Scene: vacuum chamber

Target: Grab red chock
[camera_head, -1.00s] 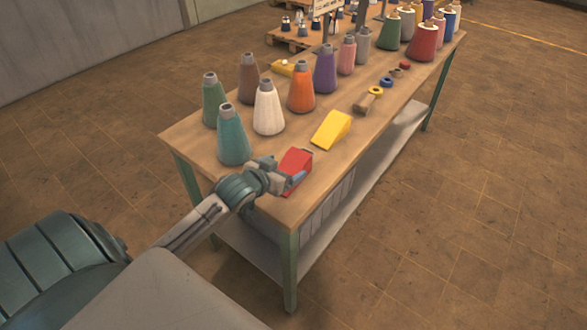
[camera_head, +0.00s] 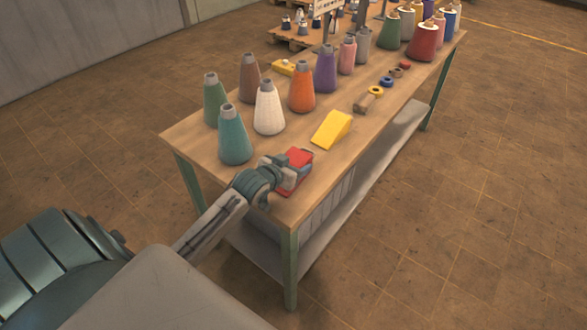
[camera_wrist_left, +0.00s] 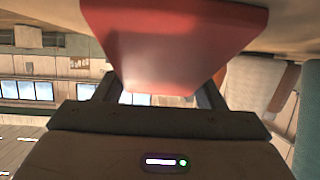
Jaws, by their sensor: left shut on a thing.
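The red chock (camera_head: 299,156) is at the near end of the wooden table (camera_head: 240,182) in the head view. My left gripper (camera_head: 293,170) is shut on the red chock, with its fingers on either side of it. The gripper covers part of the chock. In the left wrist view the red chock (camera_wrist_left: 175,45) fills the top middle, between the fingers. I cannot tell whether the chock rests on the table or is slightly above it. My right gripper is not in view.
A yellow chock (camera_head: 332,130) lies just behind the red one. A teal cone (camera_head: 234,138), a white cone (camera_head: 268,110) and an orange cone (camera_head: 301,90) stand along the table's left side. Small rings and a wooden block (camera_head: 367,102) lie further back. The floor right of the table is clear.

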